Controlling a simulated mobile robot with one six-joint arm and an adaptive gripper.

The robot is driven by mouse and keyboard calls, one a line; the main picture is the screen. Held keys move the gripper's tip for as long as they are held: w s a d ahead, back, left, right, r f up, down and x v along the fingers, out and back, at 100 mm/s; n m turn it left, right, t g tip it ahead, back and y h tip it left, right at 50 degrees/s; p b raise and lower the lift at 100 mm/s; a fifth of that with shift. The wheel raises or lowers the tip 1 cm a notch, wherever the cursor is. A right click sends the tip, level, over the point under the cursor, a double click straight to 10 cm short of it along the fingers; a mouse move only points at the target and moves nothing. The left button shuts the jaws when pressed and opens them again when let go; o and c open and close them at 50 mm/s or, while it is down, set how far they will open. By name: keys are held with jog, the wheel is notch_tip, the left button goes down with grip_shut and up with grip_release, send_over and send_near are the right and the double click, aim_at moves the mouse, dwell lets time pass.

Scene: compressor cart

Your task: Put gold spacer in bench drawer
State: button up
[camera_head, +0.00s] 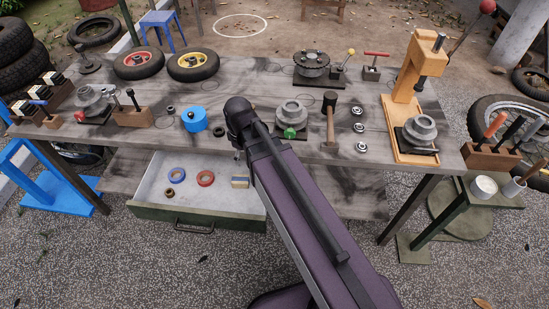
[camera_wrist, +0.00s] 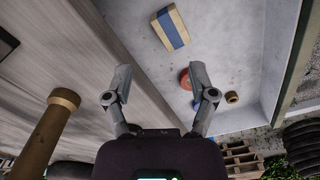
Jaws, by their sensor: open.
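The bench drawer (camera_head: 145,209) is pulled open below the bench. A small gold-brown ring, which looks like the gold spacer (camera_head: 170,192), lies on its floor near the front left. It also shows in the wrist view (camera_wrist: 231,97), just right of the right finger and apart from it. My gripper (camera_wrist: 160,88) is open, with nothing between its fingers. It is above the edge between the bench and the drawer. In the head view my arm mostly hides it.
The drawer also holds a blue ring (camera_head: 177,174), a red ring (camera_head: 205,178) and a tan block with a blue band (camera_head: 240,182). A brown flanged cylinder (camera_wrist: 45,135) stands close at left in the wrist view. The bench top (camera_head: 260,90) is crowded.

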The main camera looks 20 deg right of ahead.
jog(key=s+d+m, duration=0.4)
jog(key=d+m, duration=0.5)
